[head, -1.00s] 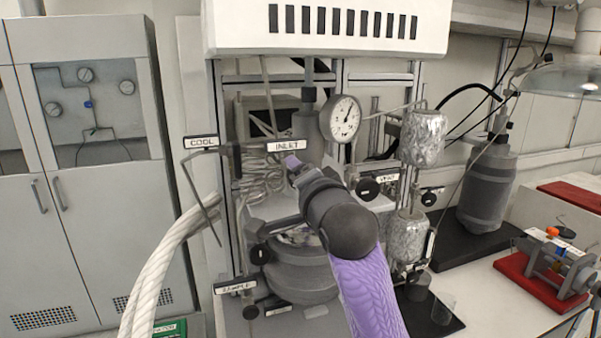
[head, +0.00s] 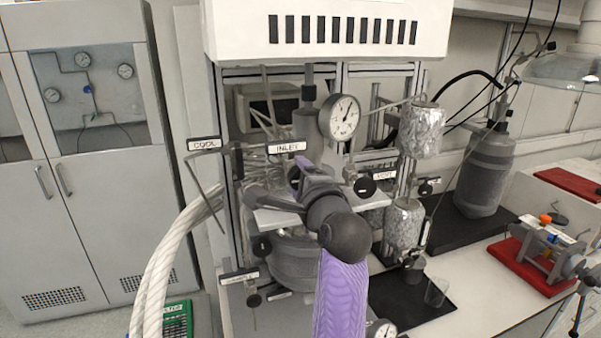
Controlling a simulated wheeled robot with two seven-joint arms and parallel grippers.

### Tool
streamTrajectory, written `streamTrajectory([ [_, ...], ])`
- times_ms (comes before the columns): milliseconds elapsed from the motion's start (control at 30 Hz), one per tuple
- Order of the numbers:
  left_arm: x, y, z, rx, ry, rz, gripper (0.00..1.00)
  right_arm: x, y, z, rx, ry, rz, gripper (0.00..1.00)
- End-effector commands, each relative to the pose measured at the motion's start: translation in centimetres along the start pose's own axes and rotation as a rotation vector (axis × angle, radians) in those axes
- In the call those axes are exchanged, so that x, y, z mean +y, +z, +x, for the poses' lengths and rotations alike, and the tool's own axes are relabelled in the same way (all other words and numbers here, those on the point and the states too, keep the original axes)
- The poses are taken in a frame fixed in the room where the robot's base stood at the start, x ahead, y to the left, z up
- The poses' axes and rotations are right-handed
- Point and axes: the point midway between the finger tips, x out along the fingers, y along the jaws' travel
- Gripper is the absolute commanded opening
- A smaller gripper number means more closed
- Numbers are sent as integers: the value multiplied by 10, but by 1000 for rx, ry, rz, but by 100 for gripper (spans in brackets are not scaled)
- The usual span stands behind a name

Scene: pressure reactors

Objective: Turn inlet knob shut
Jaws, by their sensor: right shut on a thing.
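The INLET label (head: 287,147) shows on the reactor frame, below the white box with dark slots. My right arm, with a purple sleeve, reaches up from the bottom centre. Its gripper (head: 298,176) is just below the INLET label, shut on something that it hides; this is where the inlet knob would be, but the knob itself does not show. A pressure gauge (head: 344,117) is to the right of the label. My left gripper is not in view.
The COOL label (head: 204,144) and braided hoses (head: 168,262) are on the left. A black VENT knob (head: 365,187) and foil-wrapped cylinders (head: 421,130) are close on the right. A red-based device (head: 545,262) sits farther right on the bench.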

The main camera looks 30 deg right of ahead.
Motion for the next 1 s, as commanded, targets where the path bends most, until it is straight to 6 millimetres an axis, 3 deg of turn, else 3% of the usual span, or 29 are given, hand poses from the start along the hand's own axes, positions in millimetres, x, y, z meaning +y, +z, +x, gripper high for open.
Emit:
streamTrajectory([
  [467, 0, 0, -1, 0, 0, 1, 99, 2, 0, 0, 0, 4, 15, 5],
  [500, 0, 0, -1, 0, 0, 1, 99, 2, 0, 0, 0, 4, 15, 66],
  [633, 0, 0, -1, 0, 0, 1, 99, 1, 0, 0, 0, 3, 14, 94],
  [667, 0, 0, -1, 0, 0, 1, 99, 1, 0, 0, 0, 2, 14, 99],
  [1000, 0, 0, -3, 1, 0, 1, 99, 0, 1, 1, -1, 1, 14, 99],
])
